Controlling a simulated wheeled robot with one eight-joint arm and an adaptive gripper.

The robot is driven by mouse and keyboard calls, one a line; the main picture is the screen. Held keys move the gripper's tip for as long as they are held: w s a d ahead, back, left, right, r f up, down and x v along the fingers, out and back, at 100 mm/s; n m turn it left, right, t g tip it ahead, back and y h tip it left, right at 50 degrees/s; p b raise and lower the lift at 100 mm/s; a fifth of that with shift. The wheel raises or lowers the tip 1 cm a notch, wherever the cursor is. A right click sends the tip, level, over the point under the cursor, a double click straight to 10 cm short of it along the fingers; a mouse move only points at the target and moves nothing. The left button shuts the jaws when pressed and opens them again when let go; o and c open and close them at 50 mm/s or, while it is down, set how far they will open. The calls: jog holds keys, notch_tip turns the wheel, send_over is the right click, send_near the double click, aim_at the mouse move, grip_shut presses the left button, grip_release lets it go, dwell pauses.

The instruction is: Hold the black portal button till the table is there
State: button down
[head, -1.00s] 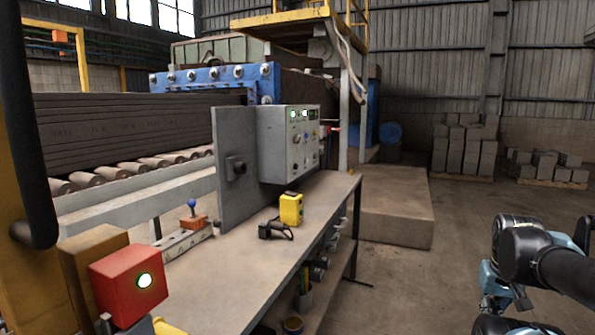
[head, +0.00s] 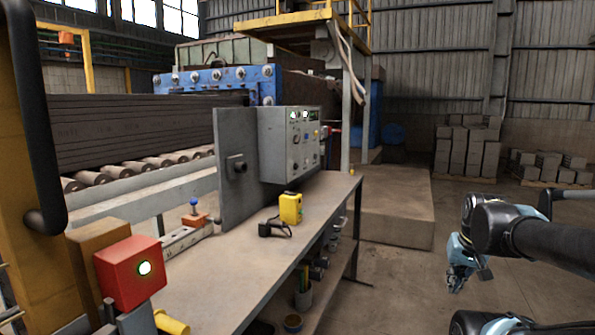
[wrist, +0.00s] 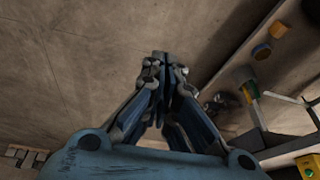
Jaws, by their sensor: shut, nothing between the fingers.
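A black button (head: 238,166) sticks out from a small square mount on the upright grey plate (head: 226,195) at the left end of the grey control box. My gripper (head: 456,284) is at the right of the head view, over the floor, well apart from the button and the bench. In the wrist view my gripper (wrist: 161,62) points over bare floor with its fingers together and nothing between them. The button does not show in the wrist view. A roller conveyor (head: 125,170) carrying grey slabs lies behind the plate.
The bench (head: 225,270) holds a yellow box (head: 290,208), a black device (head: 273,229) and a blue-knobbed joystick (head: 194,210). Floor between bench and arm is clear.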

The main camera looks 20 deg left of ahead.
aim_at(296, 166)
jog(key=w+a+r+t+y, duration=0.1)
jog(key=w+a+r+t, duration=0.1)
jog(key=w+a+r, duration=0.35)
jog(key=w+a+r+m+t+y, duration=0.1)
jog(key=w+a+r+y, duration=0.15)
jog(key=w+a, duration=0.6)
jog(key=w+a+r+t+y, duration=0.1)
jog(key=w+a+r+t, duration=0.1)
jog(key=w+a+r, duration=0.5)
jog(key=w+a+r+m+t+y, duration=0.1)
jog(key=w+a+r+y, duration=0.1)
jog(key=w+a, duration=0.5)
jog(key=w+a+r+m+t+y, duration=0.1)
jog(key=w+a, duration=0.6)
jog(key=a, duration=0.8)
jog(key=shift+r+m+t+y, duration=0.3)
jog(key=shift+r+t+y, duration=0.1)
jog(key=shift+r+y, duration=0.55)
jog(key=shift+w+a, duration=0.1)
jog(key=a, duration=0.8)
jog(key=shift+w+a, duration=0.3)
jog(key=shift+w, duration=0.1)
jog(key=shift+a, duration=0.1)
jog(key=shift+s+a, duration=0.1)
jog(key=shift+a, duration=0.35)
